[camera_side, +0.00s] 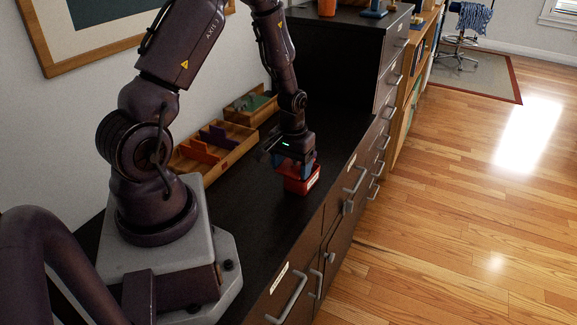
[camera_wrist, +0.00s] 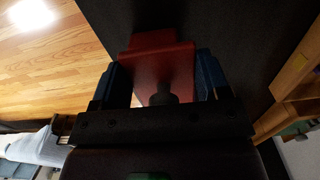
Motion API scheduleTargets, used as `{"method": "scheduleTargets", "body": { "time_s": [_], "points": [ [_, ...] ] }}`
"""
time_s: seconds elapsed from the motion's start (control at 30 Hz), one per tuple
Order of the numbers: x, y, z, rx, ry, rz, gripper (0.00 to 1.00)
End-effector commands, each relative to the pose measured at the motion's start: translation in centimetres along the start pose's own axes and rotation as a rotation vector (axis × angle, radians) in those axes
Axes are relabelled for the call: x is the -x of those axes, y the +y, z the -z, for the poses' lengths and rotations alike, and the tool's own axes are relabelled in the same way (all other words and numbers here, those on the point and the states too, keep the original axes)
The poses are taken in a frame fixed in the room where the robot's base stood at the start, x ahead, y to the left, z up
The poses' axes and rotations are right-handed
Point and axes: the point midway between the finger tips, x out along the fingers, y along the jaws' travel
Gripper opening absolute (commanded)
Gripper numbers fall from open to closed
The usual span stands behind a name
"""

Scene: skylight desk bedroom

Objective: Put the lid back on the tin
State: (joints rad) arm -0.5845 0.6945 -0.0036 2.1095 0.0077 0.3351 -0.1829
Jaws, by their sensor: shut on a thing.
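The red tin (camera_side: 301,185) stands on the dark cabinet top near its front edge, with a pale label on one side. My gripper (camera_side: 296,163) is directly above it, pointing down, its blue fingers close to the tin's top. In the wrist view, a red lid (camera_wrist: 160,62) with a dark knob (camera_wrist: 163,95) lies between the two blue fingers of my gripper (camera_wrist: 159,72), which is shut on it. A bit of red, seemingly the tin, shows past the lid's far edge. I cannot tell whether the lid touches the tin or is seated.
A wooden tray with dividers (camera_side: 213,149) and another wooden box (camera_side: 250,106) stand along the wall to the left. A taller dark drawer unit (camera_side: 350,50) rises behind. The cabinet's front edge drops to the floor at the right. Dark top between tray and tin is clear.

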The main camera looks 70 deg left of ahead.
Motion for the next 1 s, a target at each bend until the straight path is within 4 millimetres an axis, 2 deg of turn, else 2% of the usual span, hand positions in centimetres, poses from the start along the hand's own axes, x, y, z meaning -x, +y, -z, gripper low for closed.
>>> {"method": "scheduleTargets", "body": {
  "time_s": [0.6, 1.0],
  "points": [
    [0.0, 0.9, 1.6, -0.024, 0.0, 0.0, 0.46],
    [0.0, 1.0, 1.8, -0.027, -0.001, 0.0, 0.46]
  ]
}}
